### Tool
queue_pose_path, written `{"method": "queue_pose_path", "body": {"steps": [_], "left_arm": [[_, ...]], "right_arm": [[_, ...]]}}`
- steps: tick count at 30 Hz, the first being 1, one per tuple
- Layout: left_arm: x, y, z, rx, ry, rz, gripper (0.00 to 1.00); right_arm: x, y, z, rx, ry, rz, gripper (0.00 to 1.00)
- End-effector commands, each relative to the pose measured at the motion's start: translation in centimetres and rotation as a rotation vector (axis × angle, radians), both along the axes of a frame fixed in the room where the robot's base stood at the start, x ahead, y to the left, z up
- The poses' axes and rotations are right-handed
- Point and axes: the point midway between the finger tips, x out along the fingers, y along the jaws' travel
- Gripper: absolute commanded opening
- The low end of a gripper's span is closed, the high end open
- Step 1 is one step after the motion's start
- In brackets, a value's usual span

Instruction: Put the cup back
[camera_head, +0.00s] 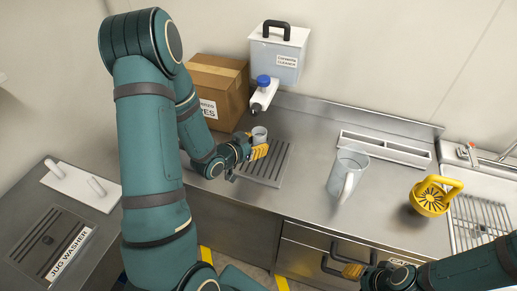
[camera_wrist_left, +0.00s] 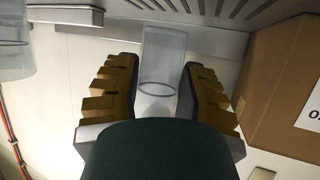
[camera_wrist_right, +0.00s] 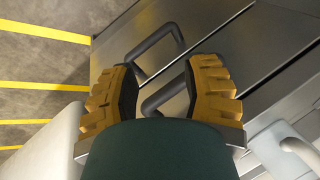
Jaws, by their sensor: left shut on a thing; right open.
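A small clear cup (camera_head: 259,134) is above the slatted drip tray (camera_head: 272,178) on the steel counter, below the spout of the cleaner dispenser (camera_head: 265,91). My left gripper (camera_head: 256,152) is shut on the cup. In the left wrist view the cup (camera_wrist_left: 164,55) shows between the yellow fingers (camera_wrist_left: 160,95). Whether its base touches the tray cannot be told. My right gripper (camera_head: 358,271) is open and empty in front of the counter's drawers; its spread fingers (camera_wrist_right: 163,95) show in the right wrist view.
A large clear jug (camera_head: 346,174) stands right of the tray. A yellow handled item (camera_head: 431,198) lies beside the sink rack (camera_head: 478,222). A cardboard box (camera_head: 216,84) stands behind my left arm. A long divided trough (camera_head: 383,149) lies at the back. Drawer handles (camera_head: 331,268) project below the counter.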

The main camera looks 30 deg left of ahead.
Motion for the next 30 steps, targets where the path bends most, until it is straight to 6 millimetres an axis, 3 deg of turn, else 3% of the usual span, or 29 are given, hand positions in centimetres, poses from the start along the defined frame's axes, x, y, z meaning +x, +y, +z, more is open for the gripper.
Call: {"method": "queue_pose_path", "body": {"steps": [4, 7, 11, 24, 25, 27, 30], "left_arm": [[1.6, -0.4, 0.0, 0.000, -0.001, -0.003, 0.04], [1.3, -0.3, -2.1, -0.001, 0.005, -0.001, 0.04], [1.3, -0.3, -3.4, 0.001, 0.002, -0.001, 0.04], [1.3, -0.2, -3.9, 0.002, 0.000, -0.001, 0.04], [1.3, -0.2, -3.9, 0.001, 0.000, -0.002, 0.48], [1.3, -0.2, -3.8, 0.001, 0.000, -0.002, 0.69], [1.3, -0.2, -3.8, 0.001, 0.000, -0.002, 0.69]], "right_arm": [[0.0, 0.0, 0.0, 0.000, 0.000, 0.000, 0.47], [-0.1, 0.0, -0.5, 0.000, 0.002, 0.002, 0.47], [-0.2, 0.0, -0.7, 0.000, 0.004, 0.003, 0.47], [-0.2, 0.0, -1.1, 0.001, 0.005, 0.004, 0.47], [-0.2, 0.0, -1.1, 0.002, 0.006, 0.004, 0.47], [-0.2, 0.0, -1.0, 0.002, 0.006, 0.004, 0.47], [-0.2, 0.0, -1.0, 0.002, 0.006, 0.004, 0.47]]}}
